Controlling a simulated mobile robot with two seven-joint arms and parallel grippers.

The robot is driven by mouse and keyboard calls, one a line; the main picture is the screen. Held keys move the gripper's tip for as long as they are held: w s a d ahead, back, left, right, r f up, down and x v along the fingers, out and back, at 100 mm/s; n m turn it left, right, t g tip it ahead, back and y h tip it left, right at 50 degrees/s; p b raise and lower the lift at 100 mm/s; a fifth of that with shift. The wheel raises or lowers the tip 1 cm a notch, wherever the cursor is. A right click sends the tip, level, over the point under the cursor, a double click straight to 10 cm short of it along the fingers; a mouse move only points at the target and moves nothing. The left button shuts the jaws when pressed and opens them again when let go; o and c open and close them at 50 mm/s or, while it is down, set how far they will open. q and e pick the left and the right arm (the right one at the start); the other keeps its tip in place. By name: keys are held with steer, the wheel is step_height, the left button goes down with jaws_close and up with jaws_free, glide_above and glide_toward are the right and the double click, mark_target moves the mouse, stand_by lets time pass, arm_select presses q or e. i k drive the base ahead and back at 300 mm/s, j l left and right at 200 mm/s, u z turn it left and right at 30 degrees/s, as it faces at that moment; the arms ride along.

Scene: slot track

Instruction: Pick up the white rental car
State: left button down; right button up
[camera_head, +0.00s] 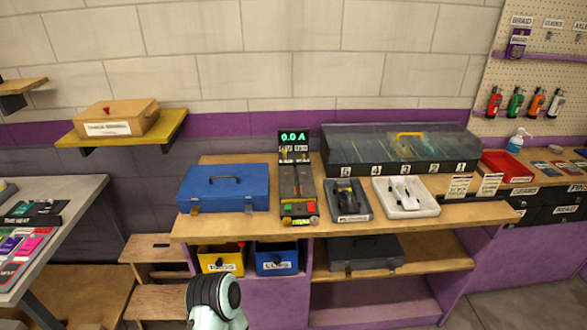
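I cannot make out the white rental car for certain. A long dark case with a see-through lid (350,139) stands at the back of the wooden bench (330,222). Its front carries numbers over several slots, and its lid looks closed; small shapes inside are unclear. A white tray (430,209) in front of it holds small white and dark items too small to name. A dark tray (362,206) left of it holds a dark object. Neither gripper shows; only a pale and black part of my arm rises at the bottom, in front of the lower shelves.
A blue toolbox (225,186) and a tester reading 0.0 A (293,138) stand left on the bench. Yellow (219,262) and blue (277,261) bins and a dark case (365,252) sit below. A red tray (507,167) is at right. The bench's front edge is narrow.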

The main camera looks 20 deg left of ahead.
mark_target(404, 194)
steer(key=u, duration=0.45)
steer(key=i+l+u, duration=0.15)
steer(key=l+u, duration=0.65)
steer(key=l, duration=0.2)
steer(key=l+u, duration=0.2)
steer(key=l, duration=0.9)
